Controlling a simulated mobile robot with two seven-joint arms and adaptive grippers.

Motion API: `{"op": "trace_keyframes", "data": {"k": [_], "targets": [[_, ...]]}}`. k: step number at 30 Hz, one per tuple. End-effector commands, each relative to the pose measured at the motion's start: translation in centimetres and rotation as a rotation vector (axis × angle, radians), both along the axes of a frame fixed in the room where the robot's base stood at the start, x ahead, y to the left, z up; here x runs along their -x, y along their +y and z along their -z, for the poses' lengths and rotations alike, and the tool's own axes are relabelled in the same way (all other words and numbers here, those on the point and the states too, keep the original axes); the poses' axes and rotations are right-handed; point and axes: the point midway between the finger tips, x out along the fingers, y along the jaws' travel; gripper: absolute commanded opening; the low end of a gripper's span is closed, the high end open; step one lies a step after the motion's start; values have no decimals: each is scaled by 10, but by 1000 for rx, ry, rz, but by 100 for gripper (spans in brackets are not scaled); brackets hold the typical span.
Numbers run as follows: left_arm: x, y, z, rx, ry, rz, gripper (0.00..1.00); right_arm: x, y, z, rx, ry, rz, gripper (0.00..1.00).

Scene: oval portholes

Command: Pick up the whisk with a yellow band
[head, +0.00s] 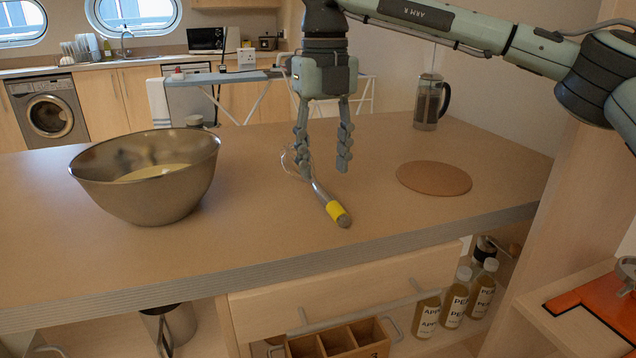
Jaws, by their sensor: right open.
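The whisk with a yellow band (333,209) lies on the brown countertop (262,228). Its handle end points toward the front edge and its wire loops point back, partly hidden behind a finger. My right gripper (322,172) points straight down over the whisk's wire end and upper handle, fingers apart, holding nothing. I cannot tell whether the fingertips touch the counter or the whisk. My left gripper is not in view.
A large metal bowl (150,192) with pale contents stands to the left. A round brown mat (434,178) and a French press (430,103) are to the right. The counter around the whisk's handle is clear. Below are a drawer (345,288) and several bottles.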

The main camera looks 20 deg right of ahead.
Motion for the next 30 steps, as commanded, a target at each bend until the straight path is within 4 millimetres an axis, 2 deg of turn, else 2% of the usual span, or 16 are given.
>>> {"op": "trace_keyframes", "data": {"k": [3, 7, 10, 12, 17, 25, 30], "targets": [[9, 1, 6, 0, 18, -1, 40, 0, 0, 7, -1, -1, 0, 44], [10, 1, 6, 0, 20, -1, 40, -1, -1, 12, 0, 1, 1, 44], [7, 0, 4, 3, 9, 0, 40, -2, -4, 26, 1, 3, 2, 44], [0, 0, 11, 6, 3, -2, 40, -4, -6, 36, 1, 2, 2, 44], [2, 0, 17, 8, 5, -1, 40, -4, -5, 56, 0, 1, 0, 44], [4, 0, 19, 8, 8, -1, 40, -5, -5, 59, -1, -1, 0, 44], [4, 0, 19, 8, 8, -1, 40, -5, -5, 59, -1, -1, 0, 24]]}}
